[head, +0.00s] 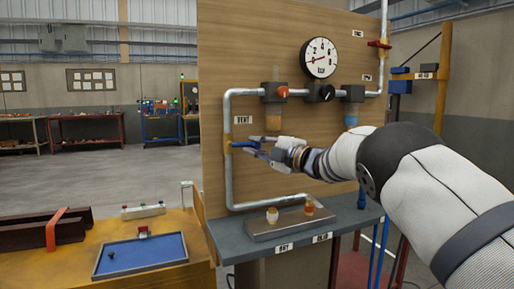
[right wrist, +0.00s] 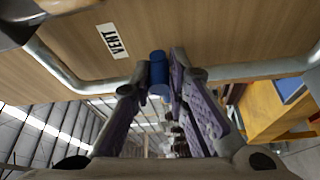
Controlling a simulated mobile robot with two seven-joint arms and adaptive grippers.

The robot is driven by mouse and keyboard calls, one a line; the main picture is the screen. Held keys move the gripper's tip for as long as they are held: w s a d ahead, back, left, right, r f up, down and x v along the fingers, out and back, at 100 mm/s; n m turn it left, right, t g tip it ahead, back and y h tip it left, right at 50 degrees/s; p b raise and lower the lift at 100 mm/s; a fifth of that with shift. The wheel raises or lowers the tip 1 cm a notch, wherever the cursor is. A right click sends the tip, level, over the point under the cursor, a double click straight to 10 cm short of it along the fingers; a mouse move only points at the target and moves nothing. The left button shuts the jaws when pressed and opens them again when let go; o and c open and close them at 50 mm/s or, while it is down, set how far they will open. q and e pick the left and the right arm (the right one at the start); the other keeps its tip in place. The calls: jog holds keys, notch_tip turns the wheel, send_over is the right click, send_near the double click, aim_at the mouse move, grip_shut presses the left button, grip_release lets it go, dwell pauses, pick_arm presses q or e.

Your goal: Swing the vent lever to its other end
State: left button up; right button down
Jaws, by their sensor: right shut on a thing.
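The vent lever (head: 243,144) is blue and sits on the grey vertical pipe at the left of the wooden panel, below the VENT label (head: 242,120). In the head view it appears to point right, roughly level, though the gripper partly covers it. In the right wrist view the blue lever (right wrist: 157,68) shows end-on between the fingertips. My right gripper (head: 262,147) is at the lever, shut on it; its fingers (right wrist: 159,78) lie on either side of the blue handle. My left gripper is in neither view.
A grey shelf (head: 232,238) with a metal tray (head: 262,229) juts out below. A yellow bench (head: 180,222) with a blue mat (head: 160,249) stands at the left.

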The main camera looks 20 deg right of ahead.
jog(key=shift+r, duration=0.7)
jog(key=c, duration=1.6)
grip_release()
jog(key=shift+o, duration=0.2)
jog(key=shift+f, duration=0.4)
jog(key=v, duration=1.2)
